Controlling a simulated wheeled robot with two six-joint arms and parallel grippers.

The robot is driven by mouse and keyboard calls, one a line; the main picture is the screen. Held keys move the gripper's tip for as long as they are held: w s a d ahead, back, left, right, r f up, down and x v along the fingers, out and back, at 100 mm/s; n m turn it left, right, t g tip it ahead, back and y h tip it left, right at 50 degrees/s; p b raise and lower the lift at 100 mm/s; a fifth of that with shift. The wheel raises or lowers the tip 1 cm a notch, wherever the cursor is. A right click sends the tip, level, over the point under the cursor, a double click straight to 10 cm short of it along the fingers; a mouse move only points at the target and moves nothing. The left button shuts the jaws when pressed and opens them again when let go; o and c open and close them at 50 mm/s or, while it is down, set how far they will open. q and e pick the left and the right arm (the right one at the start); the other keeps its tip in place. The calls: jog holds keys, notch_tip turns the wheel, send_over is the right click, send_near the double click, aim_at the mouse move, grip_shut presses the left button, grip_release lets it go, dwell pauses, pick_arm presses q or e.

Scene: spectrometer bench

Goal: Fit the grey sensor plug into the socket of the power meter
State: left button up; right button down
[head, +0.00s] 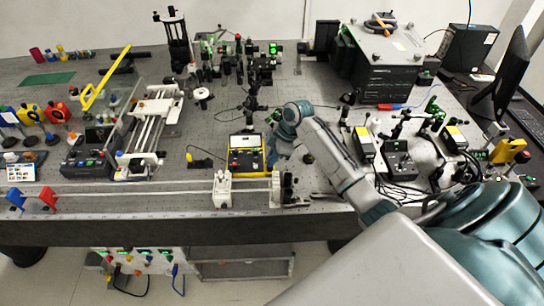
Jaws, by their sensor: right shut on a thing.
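The power meter (245,157) looks to be the yellow-framed black box with a pale display, lying on the bench near the middle of the head view. My right arm reaches in from the lower right and bends down at its wrist. My right gripper (270,158) is at the right side of the meter, close to its edge. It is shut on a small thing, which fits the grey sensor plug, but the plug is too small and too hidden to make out. The meter's socket cannot be made out, and whether plug and meter touch cannot be told. My left gripper is not in view.
A black lead with a yellow end (190,157) lies left of the meter. A rail with a white carriage (222,190) runs along the bench front. Optic mounts (253,75) stand behind; cabled instruments (400,160) crowd the right.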

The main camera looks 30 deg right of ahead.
jog(key=shift+f, duration=0.45)
jog(key=shift+s+a+f, duration=0.1)
jog(key=shift+s+f, duration=0.15)
jog(key=shift+f, duration=0.05)
dwell(1.4)
jog(key=c, duration=1.3)
grip_release()
jog(key=shift+r, duration=0.15)
jog(key=shift+w+d+r, duration=0.1)
jog(key=shift+d+r, duration=0.1)
jog(key=shift+r, duration=0.05)
jog(key=shift+b+v, duration=1.65)
jog(key=shift+v, duration=3.55)
jog(key=shift+a, duration=0.1)
